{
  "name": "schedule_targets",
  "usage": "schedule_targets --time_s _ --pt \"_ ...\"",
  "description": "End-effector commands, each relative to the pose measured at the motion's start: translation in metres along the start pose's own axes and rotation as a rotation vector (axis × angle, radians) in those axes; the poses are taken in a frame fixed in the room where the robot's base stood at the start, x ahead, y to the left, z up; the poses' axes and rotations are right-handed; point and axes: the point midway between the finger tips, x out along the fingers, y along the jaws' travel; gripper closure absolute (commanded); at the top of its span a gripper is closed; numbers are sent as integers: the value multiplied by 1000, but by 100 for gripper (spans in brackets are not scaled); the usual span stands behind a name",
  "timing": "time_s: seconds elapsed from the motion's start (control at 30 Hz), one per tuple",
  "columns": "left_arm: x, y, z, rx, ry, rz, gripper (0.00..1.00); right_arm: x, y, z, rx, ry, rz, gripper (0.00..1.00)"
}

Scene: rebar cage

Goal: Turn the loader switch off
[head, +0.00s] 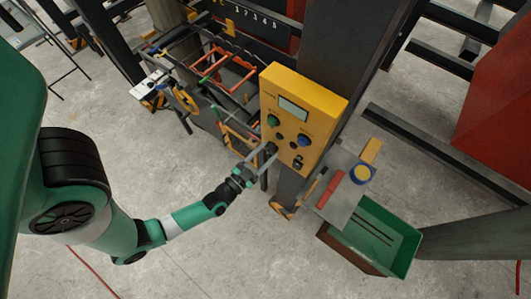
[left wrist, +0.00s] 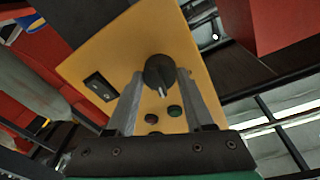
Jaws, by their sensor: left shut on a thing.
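A yellow control box (head: 308,93) is fixed to a dark upright post and carries a small display, coloured buttons and black controls. My left gripper (head: 269,154) reaches its lower left part from the left. In the left wrist view, a round black rotary switch (left wrist: 158,71) with a pale pointer mark sits between the two fingers of the gripper (left wrist: 158,85), which is shut on it. The mark points toward the bottom of that view. No label can be read, so I cannot tell which setting this is. My right gripper is not in view.
A black rocker switch (left wrist: 100,87) and small buttons (left wrist: 174,112) sit close to the fingers. A grey shelf (head: 341,207) with tools and a green bin (head: 377,236) stand right of the gripper. An orange rebar rack (head: 225,68) is behind. The floor before the post is clear.

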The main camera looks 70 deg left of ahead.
Motion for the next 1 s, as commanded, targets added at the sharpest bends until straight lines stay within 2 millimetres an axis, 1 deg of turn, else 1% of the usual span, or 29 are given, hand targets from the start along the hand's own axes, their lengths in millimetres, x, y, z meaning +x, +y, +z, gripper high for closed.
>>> schedule_targets --time_s 0.2,0.7,1.0 --pt "0 2 2 -205 12 -16 100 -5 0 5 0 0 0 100" --pt "0 2 2 -674 41 -61 100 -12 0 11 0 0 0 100" --pt "0 3 1 -900 55 -81 100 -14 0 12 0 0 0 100"
